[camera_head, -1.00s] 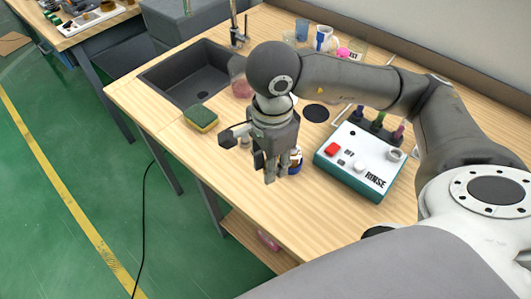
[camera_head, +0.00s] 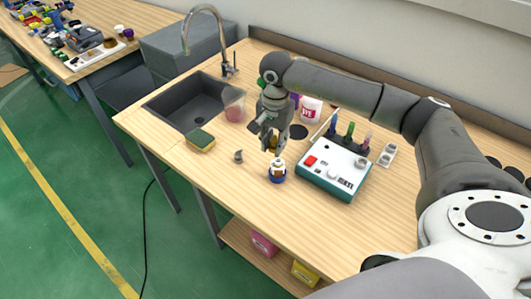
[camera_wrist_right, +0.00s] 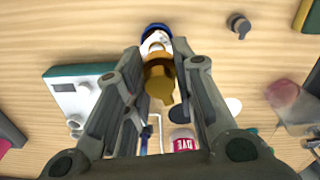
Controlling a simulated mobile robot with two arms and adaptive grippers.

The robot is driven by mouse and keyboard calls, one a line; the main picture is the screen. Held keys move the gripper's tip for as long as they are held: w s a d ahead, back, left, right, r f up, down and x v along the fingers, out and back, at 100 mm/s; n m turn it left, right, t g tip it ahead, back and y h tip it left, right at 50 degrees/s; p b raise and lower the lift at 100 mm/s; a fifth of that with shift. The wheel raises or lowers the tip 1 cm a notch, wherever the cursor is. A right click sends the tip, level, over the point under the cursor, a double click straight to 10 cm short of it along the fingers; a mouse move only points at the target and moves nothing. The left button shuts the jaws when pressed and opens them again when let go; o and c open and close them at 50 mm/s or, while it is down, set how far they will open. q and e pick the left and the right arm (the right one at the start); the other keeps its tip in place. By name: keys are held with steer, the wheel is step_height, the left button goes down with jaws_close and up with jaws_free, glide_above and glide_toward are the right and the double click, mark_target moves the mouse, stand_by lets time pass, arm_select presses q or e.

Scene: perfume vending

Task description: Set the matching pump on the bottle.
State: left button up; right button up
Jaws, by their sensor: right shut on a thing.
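My right gripper (camera_head: 268,136) is shut on a gold-brown pump (camera_wrist_right: 160,80), which sits between the fingers in the right wrist view. A small bottle (camera_head: 278,171) with a white top and a blue base stands upright on the table, just below and in front of this gripper. The bottle (camera_wrist_right: 155,38) also shows beyond the held pump, partly hidden by it. I cannot tell if pump and bottle touch. A grey pump (camera_head: 238,156) stands alone on the table, left of the bottle. My left gripper is out of view.
A RINSE box (camera_head: 333,170) with buttons stands close right of the bottle, with coloured bottles behind it. A DYE jar (camera_head: 311,109) stands further back. A sponge (camera_head: 201,140), a pinkish cup (camera_head: 234,106) and a sink (camera_head: 192,102) are left. The table front is clear.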

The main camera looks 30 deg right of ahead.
mark_target(278, 160)
steer(key=shift+d, duration=0.75)
steer(key=shift+d+n, duration=0.15)
steer(key=shift+n, duration=0.15)
steer(key=shift+w+f, duration=0.15)
steer(key=shift+f, duration=0.6)
steer(key=shift+f+b, duration=0.45)
steer(key=shift+f, duration=0.25)
steer(key=shift+f+b, duration=0.6)
steer(key=shift+f, duration=0.3)
steer(key=shift+f+b, duration=0.5)
steer(key=shift+c, duration=0.2)
steer(key=shift+b, duration=0.4)
